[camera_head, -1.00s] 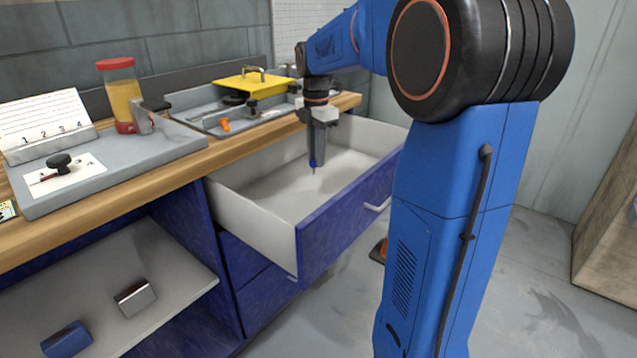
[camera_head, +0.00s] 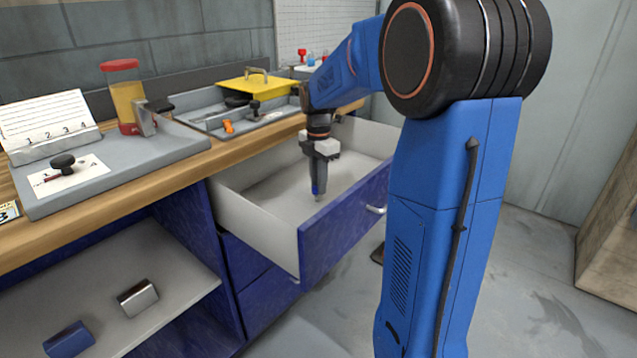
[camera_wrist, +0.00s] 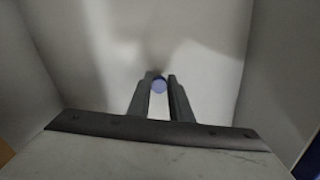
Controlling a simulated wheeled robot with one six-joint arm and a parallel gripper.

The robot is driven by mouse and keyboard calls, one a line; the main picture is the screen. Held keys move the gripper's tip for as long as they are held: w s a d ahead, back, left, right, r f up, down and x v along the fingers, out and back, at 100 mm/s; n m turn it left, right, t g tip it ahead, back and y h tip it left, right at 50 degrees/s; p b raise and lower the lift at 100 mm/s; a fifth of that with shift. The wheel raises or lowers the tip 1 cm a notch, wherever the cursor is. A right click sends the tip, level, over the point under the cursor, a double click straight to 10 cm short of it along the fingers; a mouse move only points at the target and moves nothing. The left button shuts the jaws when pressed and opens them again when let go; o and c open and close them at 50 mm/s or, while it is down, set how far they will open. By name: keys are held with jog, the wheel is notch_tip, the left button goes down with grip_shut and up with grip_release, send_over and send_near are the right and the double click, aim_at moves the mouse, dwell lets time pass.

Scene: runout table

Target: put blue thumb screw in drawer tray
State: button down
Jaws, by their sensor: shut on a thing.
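My gripper (camera_head: 318,187) points down inside the open drawer tray (camera_head: 262,197), a pale tray with a blue front. It is shut on the blue thumb screw (camera_head: 315,188), which shows as a small blue piece at the fingertips. In the wrist view the screw's round blue head (camera_wrist: 159,85) sits between the two fingertips (camera_wrist: 160,84), with the pale drawer floor beyond it. The screw's lower end is low in the drawer; I cannot tell whether it touches the floor. No other object shows in the visible part of the drawer.
The drawer's blue front panel (camera_head: 345,225) and pale side walls surround my gripper. The wooden worktop (camera_head: 150,195) holds a grey board with a red-lidded jar (camera_head: 125,97) and a tray with a yellow lid (camera_head: 255,82). A lower shelf (camera_head: 150,265) holds two small blocks.

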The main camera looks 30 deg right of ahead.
jog(key=shift+f, duration=0.1)
jog(key=c, duration=1.6)
grip_release()
notch_tip(320, 180, up, 12)
jog(key=shift+r, duration=0.15)
jog(key=shift+d, duration=0.1)
